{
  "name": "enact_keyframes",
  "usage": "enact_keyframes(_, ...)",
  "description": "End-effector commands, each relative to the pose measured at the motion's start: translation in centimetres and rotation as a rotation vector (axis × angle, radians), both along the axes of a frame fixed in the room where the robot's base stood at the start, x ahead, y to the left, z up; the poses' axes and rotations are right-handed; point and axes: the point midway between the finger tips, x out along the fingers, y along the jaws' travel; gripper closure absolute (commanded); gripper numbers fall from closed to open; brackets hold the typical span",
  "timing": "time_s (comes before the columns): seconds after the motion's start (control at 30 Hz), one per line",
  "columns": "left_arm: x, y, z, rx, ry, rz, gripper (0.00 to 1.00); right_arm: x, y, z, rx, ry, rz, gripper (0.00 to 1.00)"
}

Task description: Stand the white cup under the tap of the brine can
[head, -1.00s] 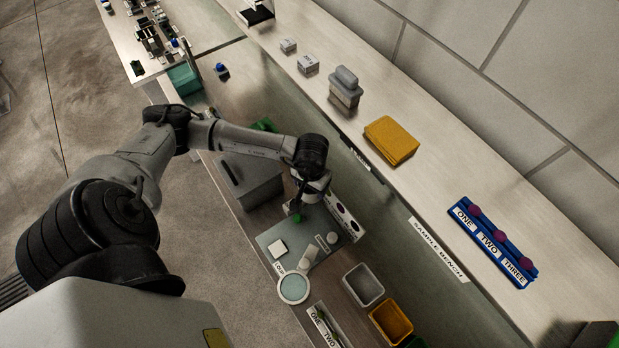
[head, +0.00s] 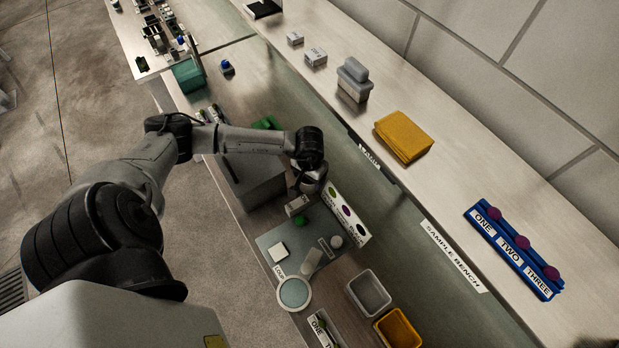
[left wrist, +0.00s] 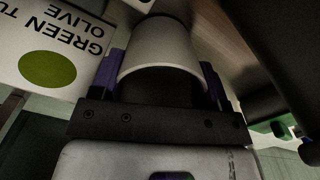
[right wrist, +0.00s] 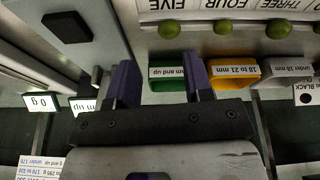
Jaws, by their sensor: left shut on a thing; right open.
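The white cup (left wrist: 160,50) is between the fingers of my left gripper (left wrist: 162,82) in the left wrist view, its rounded rim towards the camera. In the head view my left gripper (head: 314,186) hangs beside the dark grey box-shaped can (head: 262,178), which seems to be the brine can. My right gripper (right wrist: 160,82) is open and empty in the right wrist view.
A white card rack (head: 348,217) with coloured dots stands close to my left gripper; its olive card (left wrist: 48,65) shows in the left wrist view. A grey plate (head: 272,238), a round dish (head: 294,293) and bins (head: 370,293) lie nearby. Coloured bins (right wrist: 232,72) lie before my right gripper.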

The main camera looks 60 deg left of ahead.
Motion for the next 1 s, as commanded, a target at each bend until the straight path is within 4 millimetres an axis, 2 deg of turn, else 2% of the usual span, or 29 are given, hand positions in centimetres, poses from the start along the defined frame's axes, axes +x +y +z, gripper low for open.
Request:
enact_keyframes(0.43, 0.0, 0.0, -0.6, 0.001, -0.002, -0.001, 0.54, 0.0, 0.0, -0.6, 0.0, 0.0, 0.0, 0.53)
enact_keyframes(0.47, 0.0, 0.0, -0.5, 0.001, -0.002, 0.0, 0.29, 0.0, 0.0, -0.5, 0.0, 0.0, 0.0, 0.53)
enact_keyframes(0.57, 0.0, 0.0, -0.4, 0.0, -0.001, 0.0, 0.2, 0.0, 0.0, -0.4, 0.0, 0.0, 0.0, 0.53)
enact_keyframes(0.83, 0.0, 0.0, -0.2, 0.0, -0.001, 0.0, 0.2, 0.0, 0.0, -0.2, 0.0, 0.0, 0.0, 0.53)
enact_keyframes(0.9, 0.0, 0.0, 0.1, 0.0, -0.001, 0.0, 0.2, 0.0, 0.0, 0.3, 0.0, 0.0, 0.0, 0.53)
enact_keyframes(1.0, 0.1, 0.1, 1.3, 0.003, -0.004, -0.003, 0.2, 0.0, 0.0, -0.1, -0.001, -0.002, 0.001, 0.53)
